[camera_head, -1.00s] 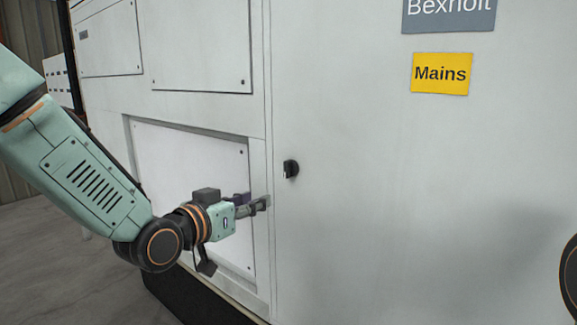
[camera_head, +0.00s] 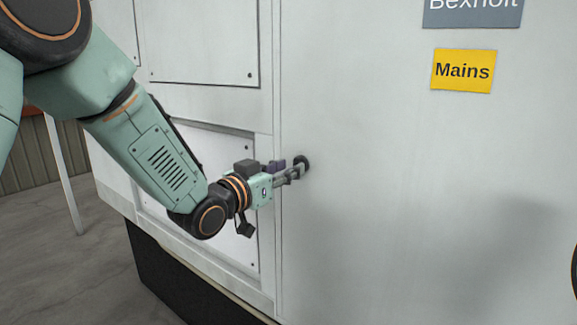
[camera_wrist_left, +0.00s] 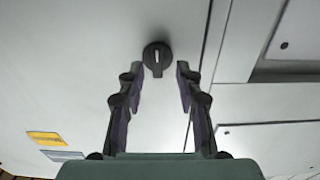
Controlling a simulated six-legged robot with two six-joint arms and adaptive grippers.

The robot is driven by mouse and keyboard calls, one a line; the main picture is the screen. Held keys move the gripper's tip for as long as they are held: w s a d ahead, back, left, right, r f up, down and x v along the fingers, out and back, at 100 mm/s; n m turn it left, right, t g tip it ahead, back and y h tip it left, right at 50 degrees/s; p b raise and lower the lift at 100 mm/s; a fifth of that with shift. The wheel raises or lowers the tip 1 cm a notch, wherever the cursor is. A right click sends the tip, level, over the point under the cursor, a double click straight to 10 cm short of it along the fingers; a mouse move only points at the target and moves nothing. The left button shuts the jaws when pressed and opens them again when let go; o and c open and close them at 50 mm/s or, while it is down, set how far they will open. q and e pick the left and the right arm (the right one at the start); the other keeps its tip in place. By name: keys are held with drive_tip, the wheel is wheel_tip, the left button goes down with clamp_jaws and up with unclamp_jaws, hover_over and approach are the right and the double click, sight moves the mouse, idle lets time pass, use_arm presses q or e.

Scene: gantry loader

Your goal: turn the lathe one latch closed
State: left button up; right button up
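The latch is a small round black knob with a light pointer mark, on the pale cabinet door. In the left wrist view the latch (camera_wrist_left: 157,58) is just beyond the fingertips, between their lines, and its pointer runs up and down in the picture. In the head view the latch (camera_head: 302,163) is partly hidden behind the fingertips. My left gripper (camera_head: 294,171) is at the latch. It is open in the left wrist view (camera_wrist_left: 158,75), with a clear gap between the fingers and nothing held. My right gripper is not in view.
The pale cabinet door (camera_head: 400,230) is flat and bare around the latch. A yellow "Mains" label (camera_head: 463,71) and a grey sign (camera_head: 472,12) are above right. Bolted panels (camera_head: 205,40) are at left. Grey floor (camera_head: 60,270) lies at lower left.

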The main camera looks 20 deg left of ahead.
use_arm(q)
drive_tip(key=shift+w+d, duration=0.55)
drive_tip(key=shift+w, duration=0.05)
drive_tip(key=shift+s+a+r, duration=0.15)
drive_tip(key=shift+a, duration=0.1)
drive_tip(key=shift+c, duration=0.3)
drive_tip(key=shift+w+d+f, duration=0.15)
drive_tip(key=shift+w+f, duration=0.1)
drive_tip(key=shift+w, duration=0.2)
drive_tip(key=c, duration=0.4)
drive_tip(key=shift+s+r, duration=0.2)
drive_tip(key=shift+s, duration=0.05)
clamp_jaws()
